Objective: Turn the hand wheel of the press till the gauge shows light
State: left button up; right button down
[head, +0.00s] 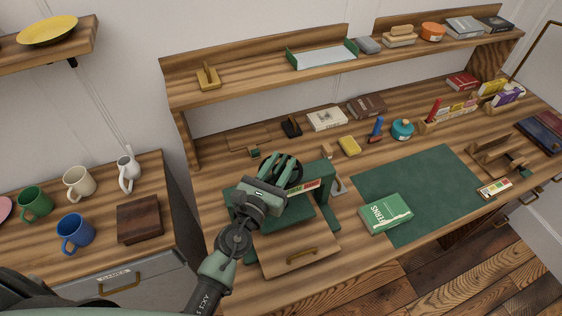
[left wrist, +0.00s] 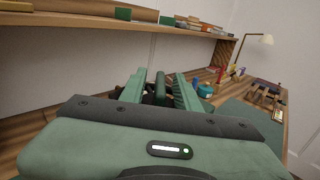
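The press (head: 327,177) is a dark green frame over a wooden base board (head: 300,256), on the bench at the centre of the head view. Its dark hand wheel (head: 290,166) is on top, partly hidden by my left gripper (head: 277,172). A small coloured gauge strip (head: 305,187) is on the front of the press; its reading is too small to tell. In the left wrist view, the fingers of my left gripper (left wrist: 160,88) stand apart with a dark part between them. I cannot tell whether they grip it. My right gripper is not in view.
A yellow block (head: 349,145) and a teal pot (head: 402,129) stand behind. A loaded shelf (head: 240,88) runs above the bench. Mugs (head: 76,233) stand on the left cabinet.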

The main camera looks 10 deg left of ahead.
pick_arm(q)
jog(key=shift+s, duration=0.15)
jog(key=c, duration=0.4)
grip_shut()
jog(key=shift+a+f+m+g+h+b, duration=0.1)
jog(key=shift+m+g+h+b, duration=0.4)
jog(key=shift+m+h+b, duration=0.7)
jog(key=m+g+h+b, duration=0.2)
jog(key=h+b, duration=0.1)
jog(key=b, duration=0.2)
jog(key=m+g+h+b, duration=0.2)
jog(key=h+b, duration=0.2)
jog(key=shift+f+m+g+b, duration=0.15)
jog(key=shift+m+g+b, duration=0.15)
jog(key=shift+m+b, duration=0.1)
jog(key=shift+g+h+b, duration=0.3)
jog(key=shift+b, duration=0.2)
jog(key=shift+r+m+g, duration=0.3)
jog(key=shift+m, duration=0.1)
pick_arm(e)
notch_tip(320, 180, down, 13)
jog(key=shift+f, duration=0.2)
